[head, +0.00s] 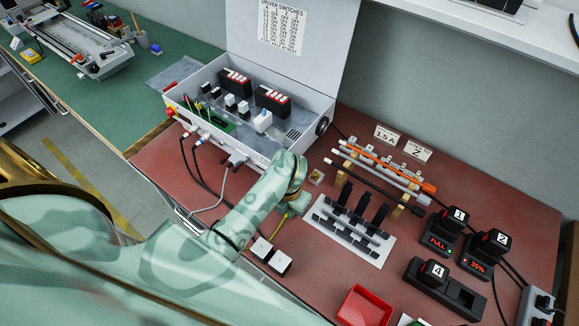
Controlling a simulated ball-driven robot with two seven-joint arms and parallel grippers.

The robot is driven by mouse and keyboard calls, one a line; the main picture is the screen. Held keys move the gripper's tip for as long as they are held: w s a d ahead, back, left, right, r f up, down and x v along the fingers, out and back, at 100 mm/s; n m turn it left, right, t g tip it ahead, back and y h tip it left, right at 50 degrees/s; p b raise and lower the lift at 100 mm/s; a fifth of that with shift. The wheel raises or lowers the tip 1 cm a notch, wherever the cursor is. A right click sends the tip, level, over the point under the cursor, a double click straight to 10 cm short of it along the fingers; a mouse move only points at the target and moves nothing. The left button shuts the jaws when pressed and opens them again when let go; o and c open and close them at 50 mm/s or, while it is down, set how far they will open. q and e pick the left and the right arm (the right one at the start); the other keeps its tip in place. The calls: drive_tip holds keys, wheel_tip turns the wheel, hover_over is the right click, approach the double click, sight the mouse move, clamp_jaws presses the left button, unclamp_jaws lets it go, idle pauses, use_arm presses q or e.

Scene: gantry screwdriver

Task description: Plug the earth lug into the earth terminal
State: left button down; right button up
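My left arm reaches in from the lower left, and its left gripper (287,211) points down at the red mat beside the control box. Its fingers are mostly hidden by my own wrist, so I cannot tell whether they are open or shut. A yellow-green wire (278,226) shows just below the gripper; its lug end is hidden or too small to make out. The open grey control box (292,151) stands behind my wrist with wiring and modules inside. I cannot pick out the earth terminal with certainty. My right gripper is not in view.
A grey rack with black pieces (352,238) is to the right. Cables hang from the box's front.

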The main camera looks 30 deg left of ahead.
use_arm(q)
drive_tip(key=w+r, duration=0.1)
drive_tip(key=w+r+m, duration=0.1)
drive_tip(key=shift+w+d, duration=0.2)
drive_tip(key=shift+w, duration=0.2)
drive_tip(key=w+b, duration=0.3)
drive_tip(key=w, duration=0.1)
drive_tip(key=shift+w+d+f, duration=0.1)
drive_tip(key=shift+w+d, duration=0.05)
drive_tip(key=shift+w, duration=0.05)
drive_tip(key=shift+w+d+b, duration=0.1)
drive_tip(key=shift+w+b, duration=0.4)
drive_tip(key=shift+w, duration=0.4)
drive_tip(key=shift+r+p, duration=0.2)
drive_tip(key=shift+p, duration=0.1)
drive_tip(key=shift+w+b, duration=0.5)
drive_tip(key=shift+w, duration=0.35)
idle(0.9)
drive_tip(key=c, duration=1.4)
unclamp_jaws()
